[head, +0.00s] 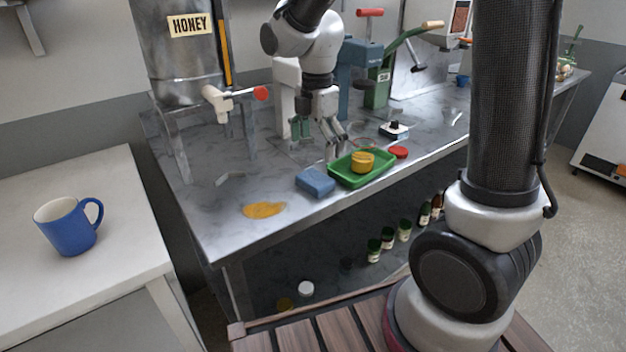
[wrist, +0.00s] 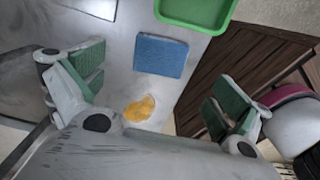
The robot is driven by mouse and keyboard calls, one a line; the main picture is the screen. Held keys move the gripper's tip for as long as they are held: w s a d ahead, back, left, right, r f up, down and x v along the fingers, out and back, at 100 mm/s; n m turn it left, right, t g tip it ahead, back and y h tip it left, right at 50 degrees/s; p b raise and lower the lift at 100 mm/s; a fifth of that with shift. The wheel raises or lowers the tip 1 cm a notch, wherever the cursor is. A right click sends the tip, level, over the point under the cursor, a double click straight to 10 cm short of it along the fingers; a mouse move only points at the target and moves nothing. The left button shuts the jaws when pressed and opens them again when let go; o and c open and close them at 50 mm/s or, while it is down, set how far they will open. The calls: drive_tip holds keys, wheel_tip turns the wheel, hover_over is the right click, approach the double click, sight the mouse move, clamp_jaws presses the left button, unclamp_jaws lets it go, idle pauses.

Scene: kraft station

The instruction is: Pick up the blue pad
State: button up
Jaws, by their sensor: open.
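The blue pad (head: 315,182) lies flat on the grey marbled counter, just left of a green tray. In the wrist view the blue pad (wrist: 161,56) lies beyond and between my fingers, with nothing touching it. My gripper (head: 338,150) is above the counter, behind the pad and tray in the head view. In the wrist view my gripper (wrist: 158,92) is open and empty, its green-padded fingers wide apart.
The green tray (head: 346,180) holds a yellow round item (head: 362,162). A red lid (head: 398,152) lies beside it. A yellow spill (head: 264,210) is left of the pad. The honey tank's tap (head: 217,103) stands at back left. A blue mug (head: 68,226) stands on a white table.

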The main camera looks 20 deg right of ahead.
sight(315, 177)
drive_tip(key=shift+n, duration=0.4)
drive_tip(key=shift+f, duration=0.4)
drive_tip(key=f, duration=0.7)
drive_tip(key=shift+s+a, duration=0.2)
drive_tip(key=shift+a, duration=0.1)
drive_tip(key=c, duration=1)
drive_tip(key=shift+r, duration=0.15)
wheel_tip(315, 177, up, 10)
